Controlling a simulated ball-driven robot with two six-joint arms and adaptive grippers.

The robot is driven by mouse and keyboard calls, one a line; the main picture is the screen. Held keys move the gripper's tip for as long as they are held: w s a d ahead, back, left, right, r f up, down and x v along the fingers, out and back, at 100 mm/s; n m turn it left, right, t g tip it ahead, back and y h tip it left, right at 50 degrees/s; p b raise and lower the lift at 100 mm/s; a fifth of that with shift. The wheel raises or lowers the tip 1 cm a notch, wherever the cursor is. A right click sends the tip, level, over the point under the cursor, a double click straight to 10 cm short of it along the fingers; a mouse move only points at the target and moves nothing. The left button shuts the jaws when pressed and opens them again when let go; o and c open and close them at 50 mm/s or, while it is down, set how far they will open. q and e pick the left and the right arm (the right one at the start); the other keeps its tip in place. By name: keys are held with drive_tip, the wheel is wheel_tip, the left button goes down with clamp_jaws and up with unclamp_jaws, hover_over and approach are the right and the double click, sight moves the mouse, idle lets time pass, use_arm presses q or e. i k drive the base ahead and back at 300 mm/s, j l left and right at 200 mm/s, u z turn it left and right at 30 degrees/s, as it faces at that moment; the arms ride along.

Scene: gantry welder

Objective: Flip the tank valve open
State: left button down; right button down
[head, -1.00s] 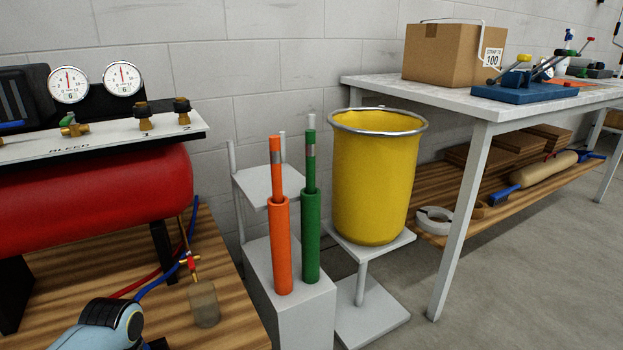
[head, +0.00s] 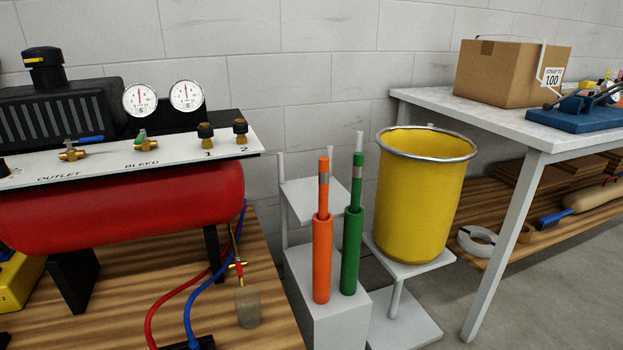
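The red tank (head: 120,210) stands on black legs on a wooden bench at the left of the head view. On the white panel above it, a brass valve (head: 73,155) with a blue lever sits by the word OUTLET. The lever points right, roughly along the panel. A second brass valve (head: 144,144) with a small green handle sits by the word BLEED. I cannot tell from the labels which one is the tank valve. Neither of my grippers is in view.
Two round gauges (head: 140,100) stand behind the panel, and two brass knobs (head: 206,136) are at its right end. Red and blue hoses (head: 193,300) run across the bench (head: 262,270). Orange (head: 322,260) and green tubes and a yellow bin (head: 420,200) stand right.

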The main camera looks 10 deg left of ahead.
sight(239, 267)
drive_tip(key=i+j+u, duration=0.15)
drive_tip(key=j+u, duration=0.15)
drive_tip(key=i+j+u, duration=0.25)
drive_tip(key=u, duration=0.45)
